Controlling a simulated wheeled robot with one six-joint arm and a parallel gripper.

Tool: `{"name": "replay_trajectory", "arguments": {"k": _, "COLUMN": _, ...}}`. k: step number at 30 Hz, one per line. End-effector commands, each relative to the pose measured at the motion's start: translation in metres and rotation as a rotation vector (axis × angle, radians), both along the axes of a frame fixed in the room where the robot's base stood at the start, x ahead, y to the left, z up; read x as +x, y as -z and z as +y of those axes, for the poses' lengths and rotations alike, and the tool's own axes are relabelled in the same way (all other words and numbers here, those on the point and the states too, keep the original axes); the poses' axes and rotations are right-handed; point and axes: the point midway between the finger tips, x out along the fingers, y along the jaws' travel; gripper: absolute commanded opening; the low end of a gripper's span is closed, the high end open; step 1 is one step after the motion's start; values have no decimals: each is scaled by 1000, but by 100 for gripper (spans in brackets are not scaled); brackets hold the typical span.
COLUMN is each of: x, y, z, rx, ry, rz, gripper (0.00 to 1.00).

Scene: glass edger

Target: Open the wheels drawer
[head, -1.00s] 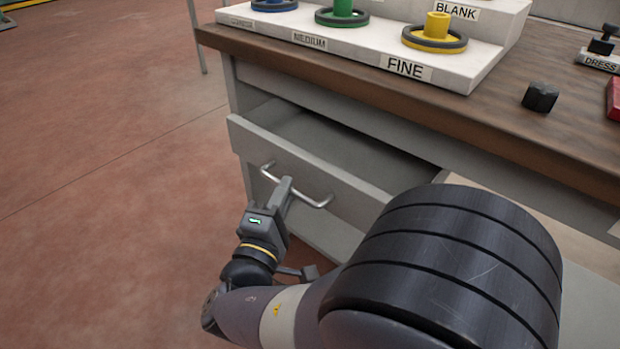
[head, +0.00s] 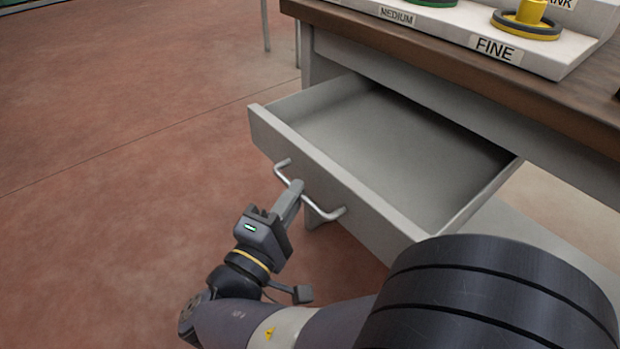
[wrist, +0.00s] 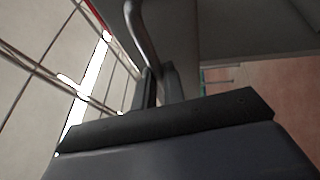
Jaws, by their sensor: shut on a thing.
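The grey drawer (head: 345,192) under the workbench is pulled well out, and its visible inside is empty. A bent metal handle (head: 327,214) is fixed across its front. My gripper (head: 294,190) is shut on the middle of the handle, in front of the drawer. In the wrist view the two fingers (wrist: 160,88) close around the handle bar (wrist: 143,30). The fingertips are partly hidden by the bar. No label shows on the drawer front.
The wooden bench top (head: 480,80) overhangs the drawer. On it stands a white stepped rack (head: 450,33) with a yellow wheel (head: 526,22) at FINE and a green wheel at MEDIUM. Open red-brown floor (head: 130,150) lies to the left.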

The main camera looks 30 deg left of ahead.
Motion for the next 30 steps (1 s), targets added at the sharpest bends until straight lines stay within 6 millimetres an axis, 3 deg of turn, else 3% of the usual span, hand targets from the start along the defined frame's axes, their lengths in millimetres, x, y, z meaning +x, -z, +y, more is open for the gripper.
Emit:
{"name": "replay_trajectory", "arguments": {"k": 2, "x": 0, "y": 1, "z": 0, "rx": -2, "ry": 1, "rz": 2, "gripper": 0}}
{"name": "replay_trajectory", "arguments": {"k": 3, "x": 0, "y": 1, "z": 0, "rx": -2, "ry": 1, "rz": 2, "gripper": 12}}
{"name": "replay_trajectory", "arguments": {"k": 11, "x": 0, "y": 1, "z": 0, "rx": -1, "ry": 0, "rz": 1, "gripper": 32}}
{"name": "replay_trajectory", "arguments": {"k": 20, "x": -3, "y": 0, "z": 0, "rx": 0, "ry": -1, "rz": 1, "gripper": 32}}
{"name": "replay_trajectory", "arguments": {"k": 30, "x": -56, "y": 8, "z": 1, "rx": -3, "ry": -6, "rz": 0, "gripper": 32}}
